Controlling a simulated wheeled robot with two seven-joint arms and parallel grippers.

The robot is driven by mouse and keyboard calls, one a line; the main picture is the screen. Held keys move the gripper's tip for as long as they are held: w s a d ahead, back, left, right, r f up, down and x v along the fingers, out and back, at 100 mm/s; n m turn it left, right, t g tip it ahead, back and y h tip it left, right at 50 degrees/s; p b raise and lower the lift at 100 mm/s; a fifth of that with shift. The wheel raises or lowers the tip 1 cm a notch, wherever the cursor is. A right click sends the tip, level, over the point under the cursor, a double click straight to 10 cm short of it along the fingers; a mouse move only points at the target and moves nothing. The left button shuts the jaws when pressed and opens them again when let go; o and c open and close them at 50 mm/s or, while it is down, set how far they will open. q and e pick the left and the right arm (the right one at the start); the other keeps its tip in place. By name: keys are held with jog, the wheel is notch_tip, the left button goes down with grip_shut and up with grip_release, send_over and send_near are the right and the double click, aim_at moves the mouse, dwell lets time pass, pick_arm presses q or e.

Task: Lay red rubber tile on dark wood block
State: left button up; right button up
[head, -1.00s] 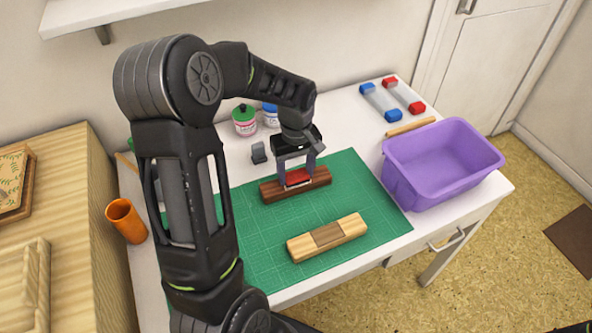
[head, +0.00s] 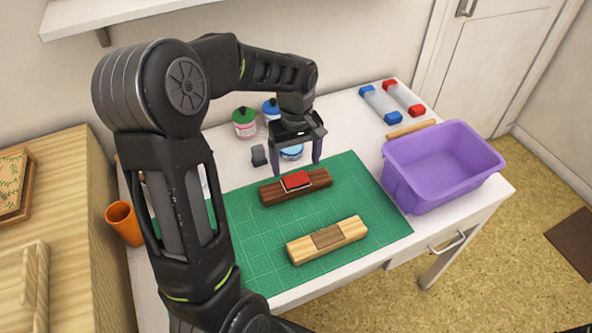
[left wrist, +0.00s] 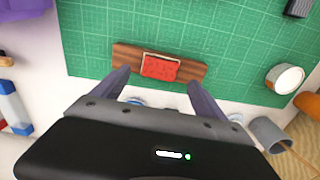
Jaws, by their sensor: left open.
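The red rubber tile (head: 295,180) lies on top of the dark wood block (head: 272,193), near its middle. In the left wrist view the tile (left wrist: 160,67) rests on the block (left wrist: 190,70), with a pale strip showing along one edge of the tile. My left gripper (head: 298,170) is open and empty, just behind and above the block, apart from the tile. Its two fingers also show in the left wrist view (left wrist: 158,85). My right gripper is not in view.
The green mat (head: 260,250) bears both blocks. A light wood block (head: 300,248) with a brown inset lies in front. A purple bin (head: 440,165) stands at right.

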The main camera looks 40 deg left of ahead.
pick_arm(q)
jog(key=shift+r, duration=1.5)
jog(key=shift+s+d+f, duration=0.1)
